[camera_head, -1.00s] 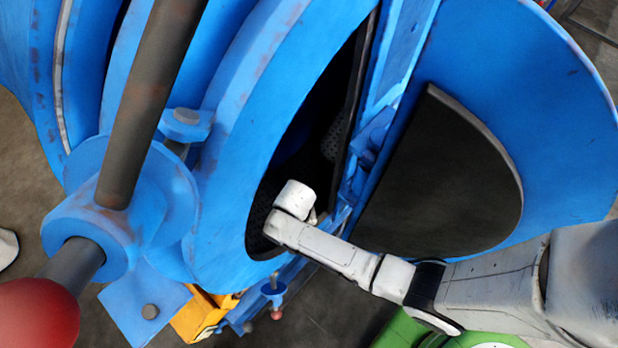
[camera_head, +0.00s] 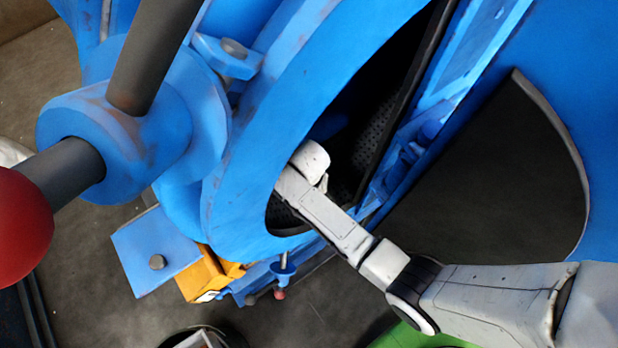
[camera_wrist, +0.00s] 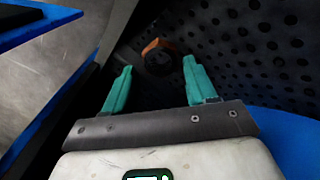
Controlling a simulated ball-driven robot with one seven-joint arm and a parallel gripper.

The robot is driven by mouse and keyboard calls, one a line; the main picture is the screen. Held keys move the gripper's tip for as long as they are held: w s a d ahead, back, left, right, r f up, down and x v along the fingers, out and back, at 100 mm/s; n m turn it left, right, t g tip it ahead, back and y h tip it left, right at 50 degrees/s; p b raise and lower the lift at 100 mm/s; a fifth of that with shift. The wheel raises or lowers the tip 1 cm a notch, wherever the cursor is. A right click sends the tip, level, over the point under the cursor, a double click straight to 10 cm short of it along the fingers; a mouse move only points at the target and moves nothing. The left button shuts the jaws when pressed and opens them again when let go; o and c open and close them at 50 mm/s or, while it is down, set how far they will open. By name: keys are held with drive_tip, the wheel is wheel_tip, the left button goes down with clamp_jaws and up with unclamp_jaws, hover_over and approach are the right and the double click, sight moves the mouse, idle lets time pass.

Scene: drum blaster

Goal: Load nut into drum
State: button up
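The blue drum blaster (camera_head: 262,150) has its opening facing right, with a dark perforated drum interior (camera_head: 365,145) behind it. In the head view my arm reaches into the opening, and my gripper's fingers are hidden there. In the wrist view my gripper (camera_wrist: 157,64) is open, its two teal fingers spread wide inside the drum. The nut (camera_wrist: 158,44), with an orange-brown rim and a dark middle, appears just beyond and between the fingertips, against the dark perforated wall (camera_wrist: 255,50). Gaps show between it and both fingers. Whether it rests on the drum surface is unclear.
The blue opening rim lies close around my arm. A blue door with a black inner panel (camera_head: 490,180) stands at the right. A lever with a red knob (camera_head: 22,228) is at the left. A yellow-orange part (camera_head: 207,275) sits below the drum.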

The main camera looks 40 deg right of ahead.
drive_tip(key=o, duration=0.4)
drive_tip(key=shift+c, duration=0.2)
wheel_tip(320, 180, up, 11)
drive_tip(key=p, duration=0.1)
drive_tip(key=shift+p, duration=0.4)
drive_tip(key=shift+s, duration=0.1)
drive_tip(key=s+r+p, duration=0.2)
drive_tip(key=s+p, duration=1.3)
drive_tip(key=s, duration=1.1)
drive_tip(key=shift+r, duration=0.35)
